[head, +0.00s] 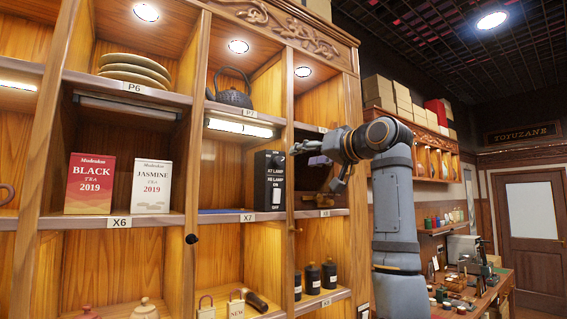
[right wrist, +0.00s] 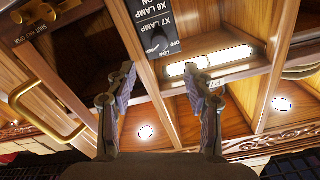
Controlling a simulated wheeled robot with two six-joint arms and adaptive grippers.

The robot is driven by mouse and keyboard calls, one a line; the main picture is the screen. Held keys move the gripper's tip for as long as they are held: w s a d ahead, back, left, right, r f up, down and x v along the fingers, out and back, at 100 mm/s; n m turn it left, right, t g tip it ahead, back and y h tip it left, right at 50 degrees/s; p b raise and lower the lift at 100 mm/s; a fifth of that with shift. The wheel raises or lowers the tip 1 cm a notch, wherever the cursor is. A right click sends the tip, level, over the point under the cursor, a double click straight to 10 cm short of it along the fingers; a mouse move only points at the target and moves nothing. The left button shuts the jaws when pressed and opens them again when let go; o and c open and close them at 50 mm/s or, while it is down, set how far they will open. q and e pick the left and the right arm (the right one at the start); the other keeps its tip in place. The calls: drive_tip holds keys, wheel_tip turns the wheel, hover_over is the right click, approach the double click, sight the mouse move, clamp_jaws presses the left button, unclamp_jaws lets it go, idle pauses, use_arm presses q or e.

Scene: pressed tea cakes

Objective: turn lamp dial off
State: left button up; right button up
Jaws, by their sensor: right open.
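A black control box (head: 269,181) with white lamp labels stands at the right end of compartment X7. The right wrist view shows the box upside down, with "X7 LAMP" and "X6 LAMP" lettering and a dark dial (right wrist: 157,45); its exact setting is too small to read. A lit lamp strip (head: 238,128) is under shelf P7; it also glows in the right wrist view (right wrist: 211,60). The strip under P6 (head: 128,108) looks unlit. My right gripper (head: 314,166) is open and empty, right of the box and apart from it. My left gripper is out of view.
Tea boxes (head: 90,183) stand in X6, with plates (head: 134,68) above and a black teapot (head: 233,90) on P7. Dark bottles (head: 313,278) are below. A brass handle (right wrist: 45,110) shows in the right wrist view. Compartment X7 is mostly empty left of the box.

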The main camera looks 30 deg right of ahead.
sight(280, 161)
drive_tip(key=w+p, duration=0.2)
drive_tip(key=w, duration=0.1)
drive_tip(key=w+p, duration=0.1)
drive_tip(key=w, duration=0.2)
drive_tip(key=w+a+p, duration=0.1)
drive_tip(key=w+p, duration=0.1)
drive_tip(key=w, duration=0.1)
drive_tip(key=shift+a+r+p, duration=0.1)
drive_tip(key=shift+r+p, duration=0.1)
drive_tip(key=shift+p, duration=0.15)
drive_tip(key=shift+w+f, duration=0.25)
drive_tip(key=shift+w, duration=0.3)
drive_tip(key=shift+s, duration=0.15)
drive_tip(key=c, duration=0.4)
clamp_jaws()
